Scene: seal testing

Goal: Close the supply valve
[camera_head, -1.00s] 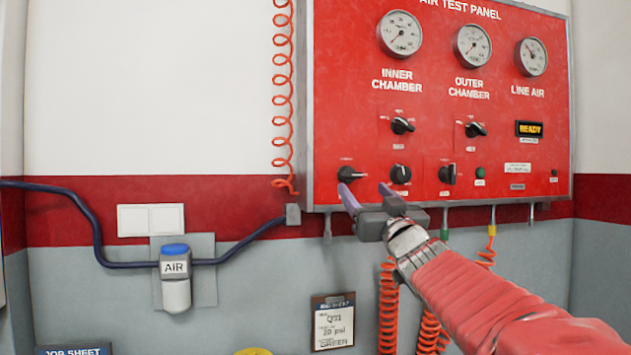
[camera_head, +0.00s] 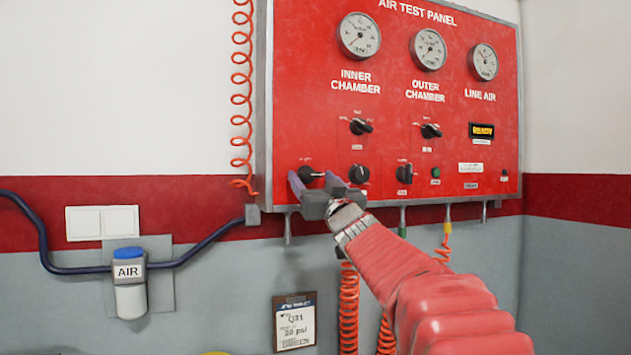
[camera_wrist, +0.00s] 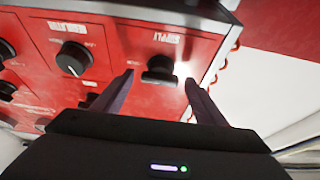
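The supply valve is a black knob (camera_head: 311,174) at the lower left of the red air test panel (camera_head: 300,100). In the wrist view the knob (camera_wrist: 159,72) sits beside a small label that appears upside down. My gripper (camera_head: 312,178) is open, with its two purple-grey fingers pointing at the panel. In the wrist view my gripper (camera_wrist: 158,80) has one finger on each side of the knob, with gaps visible. I cannot tell how far the fingertips are from the panel face. The fingers partly hide the knob's surroundings in the head view.
Another black knob (camera_head: 359,174) is close on the right, near the right finger. Coiled red hoses (camera_head: 348,305) hang below the panel, and another coil (camera_head: 241,100) hangs at its left edge. A blue-topped air unit (camera_head: 129,285) is on the wall at left.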

